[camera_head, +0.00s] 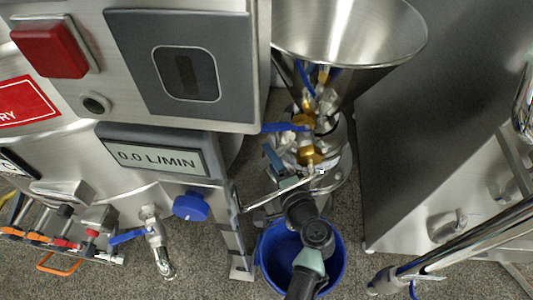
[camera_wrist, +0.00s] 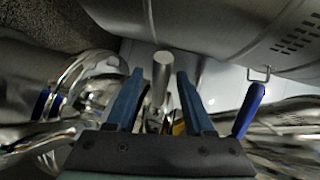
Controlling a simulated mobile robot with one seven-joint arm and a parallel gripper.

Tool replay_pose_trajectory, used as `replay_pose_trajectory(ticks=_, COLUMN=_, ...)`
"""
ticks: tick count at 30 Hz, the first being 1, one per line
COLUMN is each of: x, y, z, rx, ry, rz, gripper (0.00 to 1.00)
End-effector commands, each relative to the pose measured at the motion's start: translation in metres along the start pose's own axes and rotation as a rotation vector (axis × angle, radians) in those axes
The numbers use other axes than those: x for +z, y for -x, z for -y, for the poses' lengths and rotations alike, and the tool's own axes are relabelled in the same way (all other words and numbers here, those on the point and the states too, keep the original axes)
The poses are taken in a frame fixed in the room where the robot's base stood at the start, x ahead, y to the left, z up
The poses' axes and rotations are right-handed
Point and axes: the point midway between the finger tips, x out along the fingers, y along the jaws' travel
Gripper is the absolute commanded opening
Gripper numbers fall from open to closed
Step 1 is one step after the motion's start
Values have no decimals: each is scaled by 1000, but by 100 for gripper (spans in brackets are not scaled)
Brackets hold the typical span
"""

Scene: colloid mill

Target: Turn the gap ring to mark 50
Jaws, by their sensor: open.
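My gripper (camera_wrist: 160,74) is open in the wrist view, its two blue fingers apart. A short round metal peg (camera_wrist: 161,68) stands between the fingertips, with a gap on each side; I cannot tell whether it belongs to the gap ring. In the head view the mill's metal body (camera_head: 335,140) is below the steel hopper (camera_head: 350,30), crowded with brass and shiny fittings. My arm reaches up to it from the bottom, and the fingers are hard to make out there. The gap ring and its marks cannot be read in either view.
A blue lever (camera_head: 285,127) juts left from the mill; a blue handle (camera_wrist: 250,110) is right of my fingers. A control cabinet (camera_head: 255,60) is close on the left, a steel housing (camera_head: 430,120) on the right. A blue bucket (camera_head: 268,272) stands below my arm.

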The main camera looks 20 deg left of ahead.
Motion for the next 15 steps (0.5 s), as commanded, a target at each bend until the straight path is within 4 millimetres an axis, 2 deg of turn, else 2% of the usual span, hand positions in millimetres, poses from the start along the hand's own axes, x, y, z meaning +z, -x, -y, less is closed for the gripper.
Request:
replay_pose_trajectory(ticks=1, x=1, y=-10, z=-2, rx=-2, ry=1, rz=3, gripper=53)
replay_pose_trajectory(ticks=6, x=1, y=-29, z=-1, rx=0, ry=1, rz=2, gripper=53)
replay_pose_trajectory(ticks=15, x=0, y=-36, z=1, rx=0, ry=-1, rz=0, gripper=53)
